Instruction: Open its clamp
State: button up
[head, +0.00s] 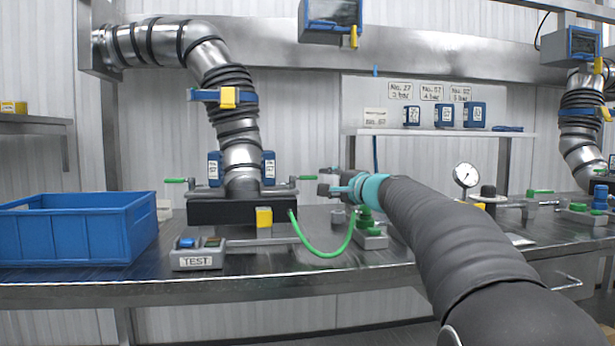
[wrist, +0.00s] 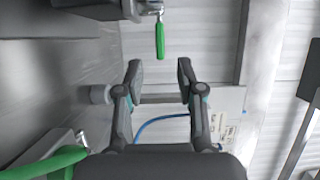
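A black base (head: 230,211) stands on the bench and holds the lower end of a metal pipe (head: 242,160). Green-handled clamps show at its left (head: 175,181) and right (head: 304,178). My gripper (head: 322,181) points left, just right of the right green handle. In the wrist view my gripper (wrist: 158,72) has its two fingers spread with nothing between them. The green handle (wrist: 160,41) lies beyond the fingertips, roughly in line with the gap, and appears apart from them. A blue-cased gauge or tag (head: 268,168) sits beside the pipe.
A blue bin (head: 78,228) is at left, beside a TEST box (head: 198,254). A green hose (head: 322,254) loops from the base toward a green-topped valve block (head: 370,235) under my arm. A shelf (head: 440,132) with blue devices is behind. A gauge (head: 466,175) stands at right.

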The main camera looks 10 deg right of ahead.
aim_at(311, 178)
jog(key=p+x, duration=0.2)
jog(key=x, duration=0.6)
jog(key=shift+w+a, duration=0.2)
grip_shut()
